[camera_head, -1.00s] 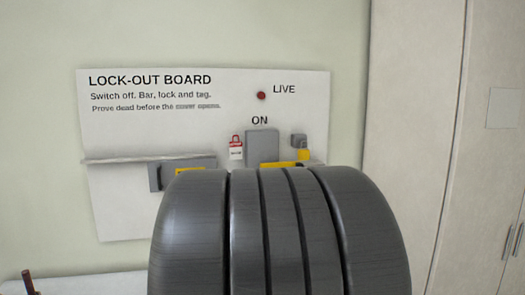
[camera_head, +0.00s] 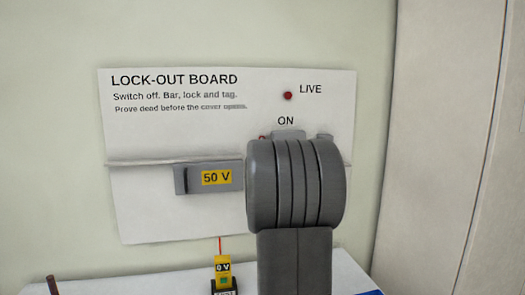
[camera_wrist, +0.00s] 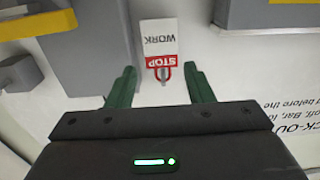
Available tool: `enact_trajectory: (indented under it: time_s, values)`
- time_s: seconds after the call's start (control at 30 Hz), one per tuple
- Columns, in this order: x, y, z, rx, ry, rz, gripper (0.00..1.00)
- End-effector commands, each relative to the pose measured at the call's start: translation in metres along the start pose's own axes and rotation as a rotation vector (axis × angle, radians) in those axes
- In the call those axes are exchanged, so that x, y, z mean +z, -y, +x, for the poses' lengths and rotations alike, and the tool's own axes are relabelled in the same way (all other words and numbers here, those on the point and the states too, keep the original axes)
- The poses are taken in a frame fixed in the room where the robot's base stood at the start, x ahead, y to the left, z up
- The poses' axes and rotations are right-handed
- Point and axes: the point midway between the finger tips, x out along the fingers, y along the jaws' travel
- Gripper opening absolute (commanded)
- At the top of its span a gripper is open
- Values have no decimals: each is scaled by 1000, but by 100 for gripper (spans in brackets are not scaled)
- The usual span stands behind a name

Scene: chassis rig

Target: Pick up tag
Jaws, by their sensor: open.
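The tag (camera_wrist: 159,38) is white with a red "STOP" band and a red loop. In the wrist view it shows upside down against the board, with its loop toward my gripper. My gripper (camera_wrist: 163,76) has its two green fingers open, one on each side of the loop end, with nothing held. I cannot tell how much depth lies between fingers and tag. In the head view my arm covers the tag's place, and only a bit of red shows beside it.
The white lock-out board (camera_head: 150,135) has a red LIVE lamp (camera_head: 288,96) and a grey 50 V box (camera_head: 190,178). A yellow tester reading 0 V (camera_head: 222,270) stands on the bench below. In the wrist view, grey boxes flank the tag, one with a yellow strip (camera_wrist: 38,24).

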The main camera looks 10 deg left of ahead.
Motion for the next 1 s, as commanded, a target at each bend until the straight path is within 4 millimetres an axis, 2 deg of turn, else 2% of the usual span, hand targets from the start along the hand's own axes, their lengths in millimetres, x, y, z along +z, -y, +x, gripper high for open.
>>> enact_trajectory:
  time_s: [0.17, 0.5, 0.8, 0.93, 1.0]
  values:
    - [-2, 1, 10, -1, 1, 0, 47]
    - [-6, 1, 51, 0, 1, 0, 47]
    - [-5, 1, 55, 0, 1, 0, 47]
    - [-5, 1, 55, 0, 1, 0, 24]
    - [-5, 1, 55, 0, 1, 0, 20]
